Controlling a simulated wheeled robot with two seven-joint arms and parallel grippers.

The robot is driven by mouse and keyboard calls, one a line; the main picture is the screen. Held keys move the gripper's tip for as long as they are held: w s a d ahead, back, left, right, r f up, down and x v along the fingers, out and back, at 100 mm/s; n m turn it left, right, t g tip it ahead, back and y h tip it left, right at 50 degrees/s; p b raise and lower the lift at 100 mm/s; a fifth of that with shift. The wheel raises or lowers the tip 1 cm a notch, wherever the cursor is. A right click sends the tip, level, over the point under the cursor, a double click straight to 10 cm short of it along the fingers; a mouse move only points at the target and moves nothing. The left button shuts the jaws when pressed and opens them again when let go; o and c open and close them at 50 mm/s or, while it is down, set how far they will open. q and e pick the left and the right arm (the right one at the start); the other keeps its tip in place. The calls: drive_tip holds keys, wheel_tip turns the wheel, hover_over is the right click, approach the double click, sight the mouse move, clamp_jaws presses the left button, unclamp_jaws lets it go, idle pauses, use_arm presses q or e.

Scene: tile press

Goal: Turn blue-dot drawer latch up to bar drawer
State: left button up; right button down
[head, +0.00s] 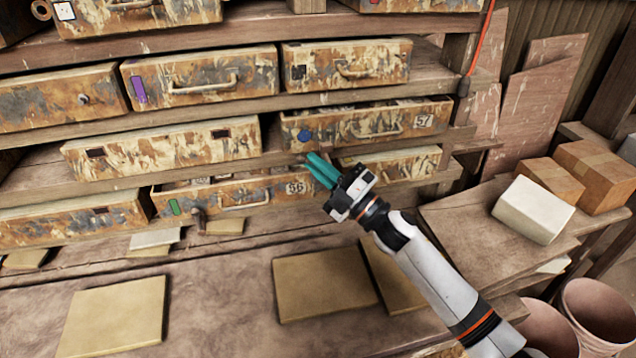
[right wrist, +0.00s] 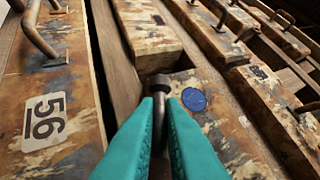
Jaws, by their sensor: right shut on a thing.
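The blue-dot drawer (head: 366,125) is in the right part of the shelves in the head view, with a round blue dot (head: 305,135) at its left end and a tag reading 57. The dot also shows in the right wrist view (right wrist: 194,99). My right gripper (head: 313,164) is just below the dot, its teal fingers shut on the dark metal latch (right wrist: 159,82) beside the dot. The fingers hide part of the latch, and its exact turn is hard to tell. My left gripper is not in view.
The green-marked drawer (head: 228,197) with tag 56 sits below left, with its own dark latch (head: 198,220). Drawers with handles surround the latch closely. Tan tiles (head: 322,284) lie on the bench below.

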drive_tip(key=m+t+b, duration=0.2)
drive_tip(key=m, duration=0.1)
drive_tip(key=shift+r+t+b, duration=0.1)
drive_tip(key=shift+t+b, duration=0.2)
drive_tip(key=shift+b, duration=0.05)
drive_tip(key=shift+r, duration=0.1)
drive_tip(key=c, duration=1.5)
unclamp_jaws()
drive_tip(key=shift+b+v, duration=1.55)
drive_tip(key=shift+v, duration=4.45)
drive_tip(key=shift+s+r, duration=0.1)
